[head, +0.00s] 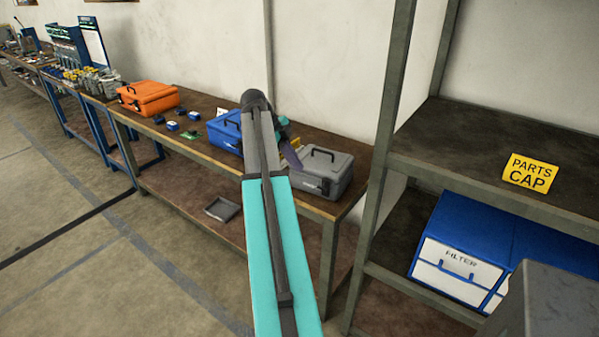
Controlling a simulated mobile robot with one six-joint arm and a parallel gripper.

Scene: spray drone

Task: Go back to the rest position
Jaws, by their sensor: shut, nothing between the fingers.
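My teal and grey arm reaches up from the bottom of the head view over a long workbench (205,150). Its elbow is at the top, and the far part folds down behind it on the right. My gripper (293,160) shows as a small dark shape just right of the arm, partly hidden by it. It is shut and holds nothing. It appears over the bench between a blue case (226,132) and a grey case (318,173). I cannot tell its height above the bench.
An orange case (148,97) and small blue and dark parts sit further left on the bench. A metal shelf (440,150) stands close on the right, with a yellow "PARTS CAP" sign (531,173) and a blue and white FILTER box (455,268). The floor at left is clear.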

